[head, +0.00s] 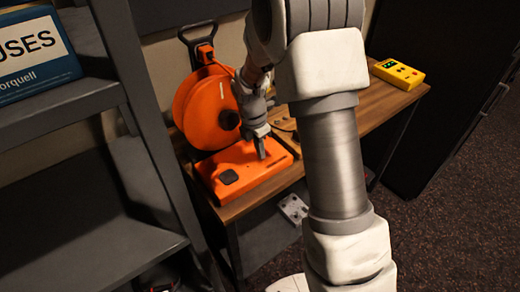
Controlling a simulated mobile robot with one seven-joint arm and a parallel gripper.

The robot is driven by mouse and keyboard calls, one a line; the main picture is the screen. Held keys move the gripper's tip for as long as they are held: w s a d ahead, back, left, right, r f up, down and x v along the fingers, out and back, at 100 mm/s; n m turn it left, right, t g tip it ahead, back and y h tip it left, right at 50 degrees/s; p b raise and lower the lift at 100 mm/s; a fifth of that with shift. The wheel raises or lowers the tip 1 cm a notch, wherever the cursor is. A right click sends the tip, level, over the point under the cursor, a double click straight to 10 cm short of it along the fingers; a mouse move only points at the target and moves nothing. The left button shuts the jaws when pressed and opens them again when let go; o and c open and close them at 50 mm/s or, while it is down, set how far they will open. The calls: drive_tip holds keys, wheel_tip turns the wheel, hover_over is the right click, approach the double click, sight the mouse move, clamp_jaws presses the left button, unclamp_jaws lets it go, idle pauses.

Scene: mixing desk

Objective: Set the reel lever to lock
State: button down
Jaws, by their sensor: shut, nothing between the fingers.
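The orange reel (192,112) stands upright on an orange base (215,181) at the left end of the wooden desk. It has a black hub knob (229,119) at its side and a black handle frame at the top. I cannot tell whether the fingertips touch the base. I cannot make out the lever or its setting; my gripper and arm hide part of that area.
A yellow device (397,73) with buttons lies at the far right of the desk (376,112). A grey shelf (80,215) with a blue-and-white labelled box (35,60) stands close on the left. A dark cabinet (455,75) stands at the right. My arm blocks the desk's middle.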

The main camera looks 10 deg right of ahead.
drive_tip(key=shift+w+d+r+g+y+p, duration=0.1)
drive_tip(key=shift+d+r+g+y+p, duration=0.15)
drive_tip(key=shift+y+p, duration=0.4)
drive_tip(key=shift+w+d+r+g+y+p, duration=0.1)
drive_tip(key=shift+d+r+g+y+p, duration=0.1)
drive_tip(key=shift+y+p, duration=0.45)
drive_tip(key=shift+w+d+r+g+y+p, duration=0.2)
drive_tip(key=shift+d+y+p, duration=0.3)
drive_tip(key=shift+p, duration=0.55)
drive_tip(key=g+y, duration=0.1)
drive_tip(key=y, duration=0.1)
drive_tip(key=d+y, duration=0.1)
drive_tip(key=shift+w+d+f+g+y, duration=0.1)
drive_tip(key=shift+w+d+g+y, duration=0.1)
drive_tip(key=shift+w+g+y, duration=0.15)
drive_tip(key=shift+s+a, duration=0.15)
drive_tip(key=shift+r, duration=0.25)
drive_tip(key=shift+r+p, duration=0.55)
drive_tip(key=shift+r, duration=0.15)
